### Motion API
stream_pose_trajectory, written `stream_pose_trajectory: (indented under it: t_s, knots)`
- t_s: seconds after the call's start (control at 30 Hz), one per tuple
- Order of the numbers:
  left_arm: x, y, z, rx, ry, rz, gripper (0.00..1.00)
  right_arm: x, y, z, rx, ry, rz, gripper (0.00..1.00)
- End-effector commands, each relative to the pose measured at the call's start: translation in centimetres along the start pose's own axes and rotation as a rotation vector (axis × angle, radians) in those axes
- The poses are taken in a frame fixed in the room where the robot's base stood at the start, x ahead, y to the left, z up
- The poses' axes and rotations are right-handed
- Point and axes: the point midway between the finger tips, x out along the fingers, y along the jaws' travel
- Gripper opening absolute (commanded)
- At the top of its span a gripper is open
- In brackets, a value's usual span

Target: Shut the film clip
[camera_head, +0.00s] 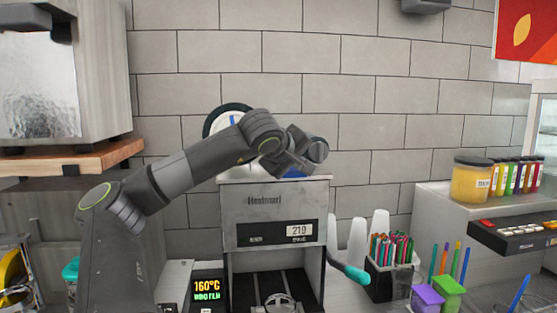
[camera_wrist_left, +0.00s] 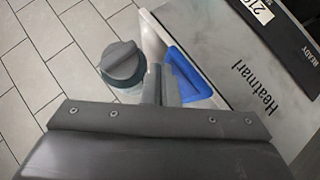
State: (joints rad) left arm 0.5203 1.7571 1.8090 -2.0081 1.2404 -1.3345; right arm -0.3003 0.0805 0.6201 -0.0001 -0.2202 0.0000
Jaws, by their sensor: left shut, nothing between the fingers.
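The cup sealer (camera_head: 275,205) stands against the tiled wall, with "Heatmark" on its grey front. A blue piece that looks like the film clip (camera_head: 294,173) shows at its top, mostly hidden behind my left wrist. In the left wrist view the blue clip (camera_wrist_left: 188,77) lies beside the sealer's top edge, just right of my fingertips. I cannot tell whether it is open or shut. My left gripper (camera_wrist_left: 160,85) is shut and empty, next to the clip; contact is unclear. In the head view my left arm hides its fingers. My right gripper is out of view.
A white film roll with a dark rim (camera_head: 228,112) is partly behind my left arm. A grey knob (camera_wrist_left: 120,61) is left of my fingers. A teal-ended handle (camera_head: 350,272) sticks out from the sealer's right side. A straw holder (camera_head: 390,280) and white cups (camera_head: 380,225) stand further right.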

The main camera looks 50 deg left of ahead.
Motion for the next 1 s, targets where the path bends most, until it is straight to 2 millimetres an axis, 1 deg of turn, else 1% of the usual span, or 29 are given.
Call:
stream_pose_trajectory:
  t_s: [0.73, 0.87, 1.0]
  knots:
    - [0.0, -0.1, 0.1, 0.000, 0.000, 0.001, 0.00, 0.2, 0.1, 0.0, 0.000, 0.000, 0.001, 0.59]
    - [-0.5, -0.3, 0.1, 0.001, 0.003, 0.002, 0.00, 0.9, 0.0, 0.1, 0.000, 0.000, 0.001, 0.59]
    - [-1.8, -0.4, 0.1, 0.002, 0.005, 0.002, 0.00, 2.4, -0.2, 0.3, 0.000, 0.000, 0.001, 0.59]
